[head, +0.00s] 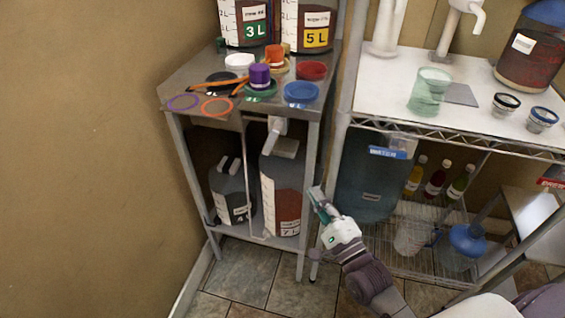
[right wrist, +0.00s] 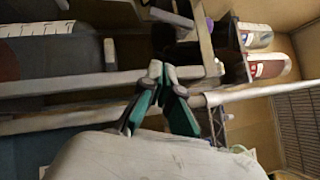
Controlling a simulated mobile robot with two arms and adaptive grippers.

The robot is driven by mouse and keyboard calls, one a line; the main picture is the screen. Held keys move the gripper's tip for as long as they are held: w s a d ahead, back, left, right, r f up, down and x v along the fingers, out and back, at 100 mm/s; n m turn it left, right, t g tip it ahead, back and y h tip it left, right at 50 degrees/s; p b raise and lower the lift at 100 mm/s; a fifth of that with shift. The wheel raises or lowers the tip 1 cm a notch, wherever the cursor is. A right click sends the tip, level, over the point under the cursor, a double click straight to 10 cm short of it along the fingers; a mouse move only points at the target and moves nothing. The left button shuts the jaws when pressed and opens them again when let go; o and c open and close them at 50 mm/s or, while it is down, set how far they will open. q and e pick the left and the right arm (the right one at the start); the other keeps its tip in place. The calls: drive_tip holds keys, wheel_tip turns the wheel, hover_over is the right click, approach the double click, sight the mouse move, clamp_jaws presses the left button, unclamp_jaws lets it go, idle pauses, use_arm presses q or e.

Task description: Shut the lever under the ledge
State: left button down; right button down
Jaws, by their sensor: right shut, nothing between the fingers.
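A pale handle-like piece (head: 277,125) sits just under the front edge of the steel table (head: 228,122), above the 7 L bucket (head: 283,185). I cannot tell for sure that it is the lever, nor whether it is open or shut. My right gripper (head: 317,193) is below and right of it, beside the table's front right leg, apart from the piece. Its green-and-grey fingers are shut and empty; the fingertips also show in the right wrist view (right wrist: 165,76). That view is turned sideways, and I make out no lever clearly in it. My left gripper is not in view.
A bucket marked 4 (head: 230,192) stands left of the 7 L one on the lower shelf. Lids, rings and colored caps lie on the tabletop. A wire rack (head: 465,143) with a large water container (head: 368,180) stands right. Tiled floor (head: 250,272) is clear in front.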

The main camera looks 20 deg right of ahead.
approach(271, 141)
drive_tip(key=w+d+f, duration=0.2)
drive_tip(key=w+d, duration=0.1)
drive_tip(key=w, duration=0.2)
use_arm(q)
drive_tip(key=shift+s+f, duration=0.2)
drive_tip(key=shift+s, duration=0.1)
use_arm(e)
drive_tip(key=w+a, duration=0.1)
drive_tip(key=w+a+r, duration=0.1)
drive_tip(key=shift+w+a, duration=0.25)
drive_tip(key=shift+a, duration=0.1)
